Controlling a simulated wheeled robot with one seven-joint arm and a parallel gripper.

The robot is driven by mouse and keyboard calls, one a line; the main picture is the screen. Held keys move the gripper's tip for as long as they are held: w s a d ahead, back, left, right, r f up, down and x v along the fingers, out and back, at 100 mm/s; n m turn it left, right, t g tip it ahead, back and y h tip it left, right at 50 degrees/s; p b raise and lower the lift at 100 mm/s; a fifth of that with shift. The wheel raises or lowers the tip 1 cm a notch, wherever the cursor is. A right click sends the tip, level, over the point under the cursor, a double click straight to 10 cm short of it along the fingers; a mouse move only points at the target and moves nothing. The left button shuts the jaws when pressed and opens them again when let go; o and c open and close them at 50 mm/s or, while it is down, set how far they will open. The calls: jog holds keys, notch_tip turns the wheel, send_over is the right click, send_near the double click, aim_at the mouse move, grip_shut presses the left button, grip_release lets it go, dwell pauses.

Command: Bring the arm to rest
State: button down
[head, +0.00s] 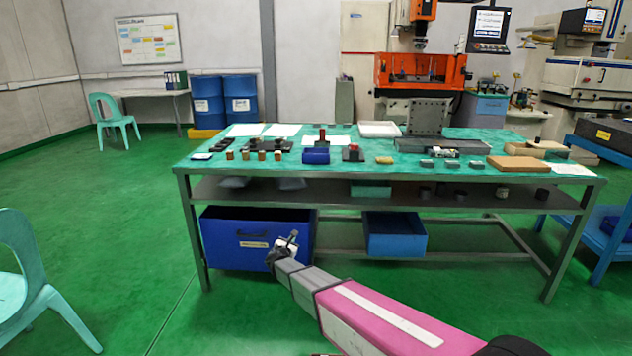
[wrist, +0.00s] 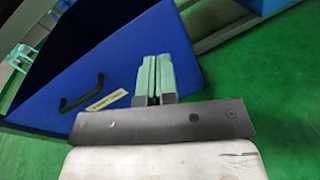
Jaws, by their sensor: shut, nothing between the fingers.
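My gripper (head: 293,237) is at the end of my arm, low in front of the workbench, in the head view. In the wrist view its two pale green fingers (wrist: 153,76) are together with nothing between them. Behind the fingers is the front of a large blue bin (wrist: 110,65) with a black handle and a label. The same blue bin (head: 225,238) stands under the left part of the bench in the head view. I cannot tell how close the fingers are to it.
The workbench (head: 455,178) has a green top with small blocks, a blue tray (head: 315,156) and a metal fixture (head: 428,117). A smaller blue box (head: 394,236) is under it. Chairs (head: 38,285) are on the left. The green floor (head: 120,200) between is clear.

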jog(key=s+d+r+m+g+h, duration=0.1)
jog(key=s+d+m+g, duration=0.2)
jog(key=s+d+m, duration=0.5)
jog(key=s+d+r+m+g+h, duration=0.15)
jog(key=d+m+g, duration=0.25)
jog(key=d, duration=0.8)
jog(key=s+d+m+g+h, duration=0.25)
jog(key=s+d+m, duration=0.25)
jog(key=d, duration=0.5)
jog(key=s+d+r+m+g+y, duration=0.1)
jog(key=s+d+m+g+y, duration=0.2)
jog(key=s+m, duration=0.3)
jog(key=s+d+r+m+g+y, duration=0.1)
jog(key=s+d+m+g+y, duration=0.2)
jog(key=s+m, duration=0.4)
jog(key=s+g+y, duration=0.1)
jog(key=s+y, duration=0.1)
jog(key=s, duration=0.4)
jog(key=shift+d+r+y, duration=0.4)
jog(key=c, duration=1.8)
grip_release()
jog(key=shift+s, duration=0.1)
